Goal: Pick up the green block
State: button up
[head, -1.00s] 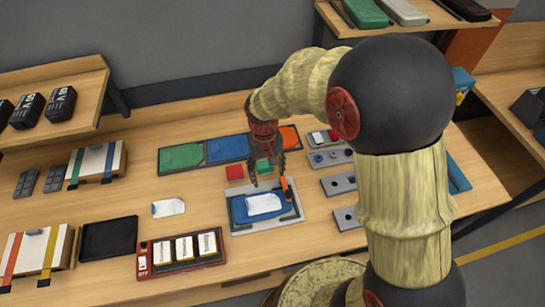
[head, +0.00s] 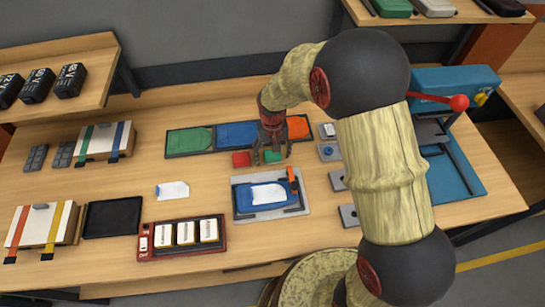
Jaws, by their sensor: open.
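The green block (head: 273,156) lies on the wooden table, between the coloured trays and the blue clipboard fixture. A red block (head: 241,159) sits just left of it. My gripper (head: 271,157) is open, pointing down at the green block, with its fingers in front of or around it. I cannot tell whether the fingers touch the block or how far above the table they are. My gripper partly hides the block.
Behind are green (head: 189,141), blue (head: 237,134) and orange (head: 298,127) trays. In front is the blue fixture (head: 242,206) on a grey plate. A red tray (head: 146,254) with white boxes is front left. A blue press (head: 455,79) with a red-knobbed lever stands right.

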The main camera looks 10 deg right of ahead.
jog(key=shift+f, duration=0.1)
jog(key=shift+c, duration=1.2)
jog(key=c, duration=1)
